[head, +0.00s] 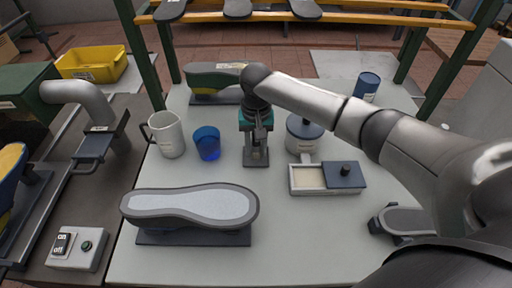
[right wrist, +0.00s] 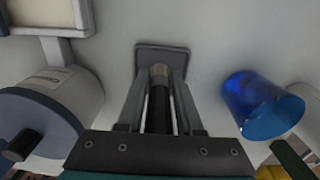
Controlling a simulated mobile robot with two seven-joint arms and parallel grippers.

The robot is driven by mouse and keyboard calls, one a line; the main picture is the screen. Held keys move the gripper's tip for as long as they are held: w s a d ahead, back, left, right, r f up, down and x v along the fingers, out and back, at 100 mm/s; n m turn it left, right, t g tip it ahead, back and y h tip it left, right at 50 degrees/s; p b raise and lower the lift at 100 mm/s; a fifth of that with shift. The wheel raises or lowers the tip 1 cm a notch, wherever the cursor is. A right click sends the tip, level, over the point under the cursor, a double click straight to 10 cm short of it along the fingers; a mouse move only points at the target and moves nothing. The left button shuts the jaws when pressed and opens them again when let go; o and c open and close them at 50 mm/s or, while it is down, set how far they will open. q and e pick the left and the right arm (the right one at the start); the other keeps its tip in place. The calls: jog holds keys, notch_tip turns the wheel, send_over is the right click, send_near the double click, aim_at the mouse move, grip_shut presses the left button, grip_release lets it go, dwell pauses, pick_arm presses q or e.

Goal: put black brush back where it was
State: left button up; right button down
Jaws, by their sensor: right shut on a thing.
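My right gripper (head: 257,148) points down at the middle of the table. It is shut on the black brush (right wrist: 158,108), whose dark handle and metal collar show between the fingers in the right wrist view. The brush is upright, with its lower end at a grey square-based holder (right wrist: 176,52). The holder's base also shows on the table in the head view (head: 255,163). Whether the brush's tip rests in the holder or is just above it, I cannot tell. My left gripper is not in view.
A blue cup (head: 207,143) and white jug (head: 167,135) stand left of the holder. A lidded pot (head: 304,133) and a box with a dark sliding lid (head: 345,176) are at right. A shoe last (head: 190,205) lies in front, another (head: 212,80) behind.

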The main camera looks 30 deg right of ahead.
jog(key=c, duration=0.6)
grip_release()
jog(key=shift+o, duration=0.2)
notch_tip(320, 180, up, 12)
jog(key=shift+r+p, duration=0.1)
jog(key=shift+p, duration=1.15)
